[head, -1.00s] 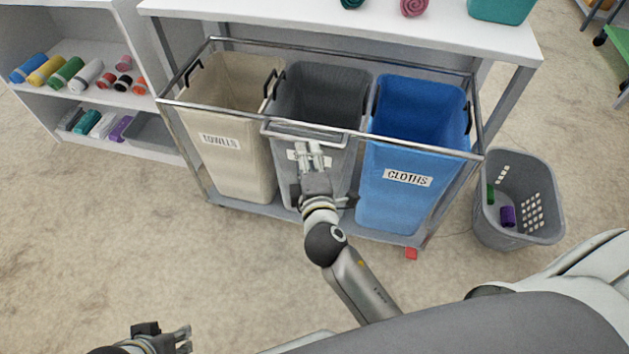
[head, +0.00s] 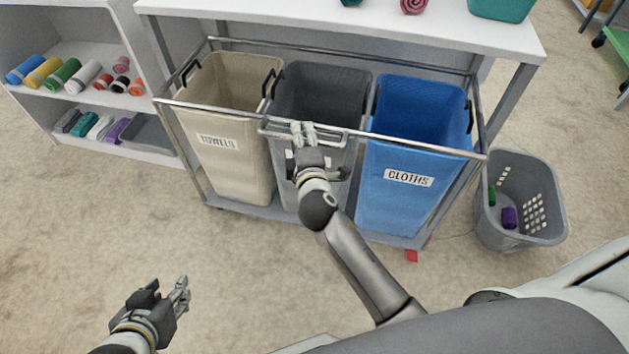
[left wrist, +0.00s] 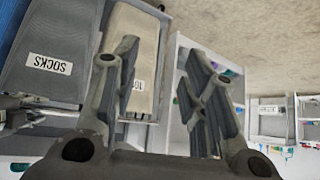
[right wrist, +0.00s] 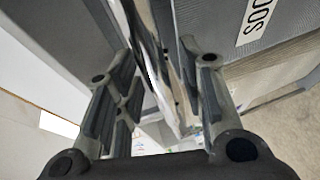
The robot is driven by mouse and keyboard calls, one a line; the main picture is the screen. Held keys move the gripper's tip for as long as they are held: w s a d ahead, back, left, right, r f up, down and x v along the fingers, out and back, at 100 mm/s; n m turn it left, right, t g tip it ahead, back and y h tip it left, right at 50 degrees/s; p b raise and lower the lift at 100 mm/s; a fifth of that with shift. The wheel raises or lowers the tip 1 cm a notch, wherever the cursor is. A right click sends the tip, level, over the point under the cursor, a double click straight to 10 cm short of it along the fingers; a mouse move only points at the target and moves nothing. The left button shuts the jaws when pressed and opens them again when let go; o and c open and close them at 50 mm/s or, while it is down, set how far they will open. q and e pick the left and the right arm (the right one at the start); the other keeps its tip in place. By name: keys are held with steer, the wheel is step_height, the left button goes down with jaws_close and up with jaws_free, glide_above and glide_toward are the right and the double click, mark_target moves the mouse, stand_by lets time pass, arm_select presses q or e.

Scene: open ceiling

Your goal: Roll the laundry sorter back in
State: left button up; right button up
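The laundry sorter has a metal frame (head: 183,125) with a beige bin labelled TOWELS (head: 233,165), a grey bin (head: 318,90) and a blue bin labelled CLOTHS (head: 400,205). It stands partly under a white tabletop, its front sticking out. A handle (head: 335,139) crosses the front rail before the grey bin. My right gripper (head: 303,132) is at this handle, with its fingers apart; in the right wrist view (right wrist: 155,85) a pale bar runs between them. I cannot tell whether they touch it. My left gripper (head: 182,288) is open and empty, low and left of the sorter. The grey bin's SOCKS label (left wrist: 50,64) shows in the left wrist view.
A white shelf (head: 130,150) with rolled cloths stands left of the sorter. A grey laundry basket (head: 535,225) stands close to its right side. A red block (head: 412,256) is at the sorter's front right foot.

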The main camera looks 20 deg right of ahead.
steer(key=shift+c, duration=0.4)
jaws_close()
steer(key=shift+w+d+r, duration=0.1)
steer(key=shift+w+d, duration=0.35)
steer(key=shift+w, duration=0.2)
steer(key=shift+w+d+p, duration=0.45)
steer(key=shift+w+d, duration=0.3)
steer(key=shift+w, duration=0.3)
arm_select(q)
steer(key=shift+s+a+f+g+y, duration=0.15)
steer(key=shift+s+a+f+g, duration=0.2)
steer(key=shift+s, duration=0.45)
steer(key=shift+s+a+f+g+y, duration=0.15)
steer(key=shift+s+f+g, duration=0.3)
steer(key=shift+s, duration=0.3)
steer(key=shift+s+a+f+g+y, duration=0.1)
steer(key=shift+s+a+f+g, duration=0.2)
steer(key=shift+s+g, duration=0.35)
arm_select(e)
steer(key=shift+w+d, duration=0.5)
steer(key=shift+w, duration=0.3)
arm_select(q)
steer(key=shift+s, duration=0.15)
